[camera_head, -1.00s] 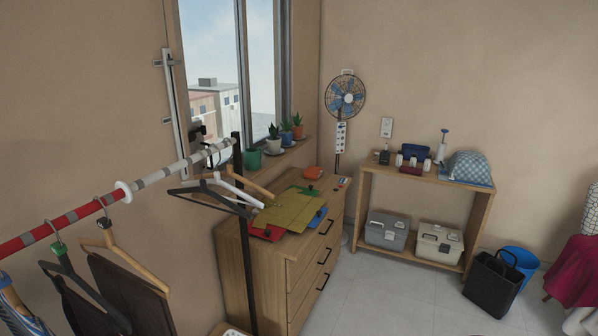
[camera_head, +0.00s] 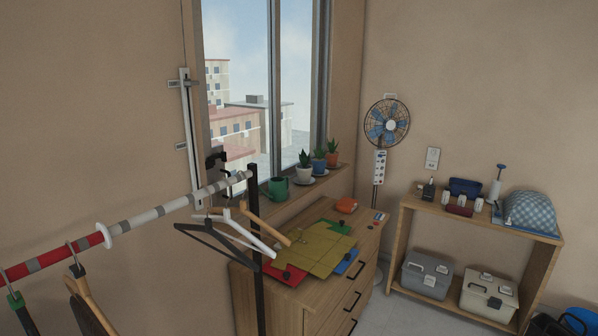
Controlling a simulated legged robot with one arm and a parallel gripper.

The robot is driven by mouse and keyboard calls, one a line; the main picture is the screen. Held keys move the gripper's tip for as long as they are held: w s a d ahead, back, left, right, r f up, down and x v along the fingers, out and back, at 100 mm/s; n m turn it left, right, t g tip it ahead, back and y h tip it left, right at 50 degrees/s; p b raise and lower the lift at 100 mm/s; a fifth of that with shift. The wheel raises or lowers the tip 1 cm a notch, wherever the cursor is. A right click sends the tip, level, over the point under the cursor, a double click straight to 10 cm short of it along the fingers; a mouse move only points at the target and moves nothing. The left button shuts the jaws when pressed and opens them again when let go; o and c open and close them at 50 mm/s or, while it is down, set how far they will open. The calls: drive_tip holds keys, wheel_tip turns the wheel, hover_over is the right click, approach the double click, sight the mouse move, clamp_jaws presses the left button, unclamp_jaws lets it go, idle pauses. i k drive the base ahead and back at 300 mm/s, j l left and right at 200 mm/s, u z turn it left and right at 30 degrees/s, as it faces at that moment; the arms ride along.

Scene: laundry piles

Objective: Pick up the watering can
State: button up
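A small green watering can (camera_head: 278,189) stands upright on the window sill, at the left end of a row of potted plants. Its handle side and spout are small at this distance. The post of the clothes rack stands just to its left in the picture. My gripper is not in view, so whether it is open or shut does not show.
A clothes rack (camera_head: 150,219) with hangers stands in front, at the left. A wooden dresser (camera_head: 240,290) with coloured folders (camera_head: 318,247) stands below the sill. A fan (camera_head: 386,125) and a wooden shelf (camera_head: 405,225) with toolboxes stand to the right.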

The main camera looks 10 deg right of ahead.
sight(278, 186)
drive_tip(key=i+l+u, duration=0.2)
drive_tip(key=u, duration=0.2)
drive_tip(key=i+l+u, duration=0.2)
drive_tip(key=u, duration=0.2)
drive_tip(key=i+l+u, duration=0.1)
drive_tip(key=l+u, duration=0.3)
drive_tip(key=i+l, duration=0.15)
drive_tip(key=l, duration=0.3)
drive_tip(key=i+l+u, duration=0.1)
drive_tip(key=l, duration=0.35)
drive_tip(key=i+l, duration=0.15)
drive_tip(key=l, duration=0.3)
drive_tip(key=i+l+u, duration=0.1)
drive_tip(key=l, duration=0.4)
drive_tip(key=i+l, duration=0.15)
drive_tip(key=l, duration=0.3)
drive_tip(key=i+l+u, duration=0.1)
drive_tip(key=l, duration=0.4)
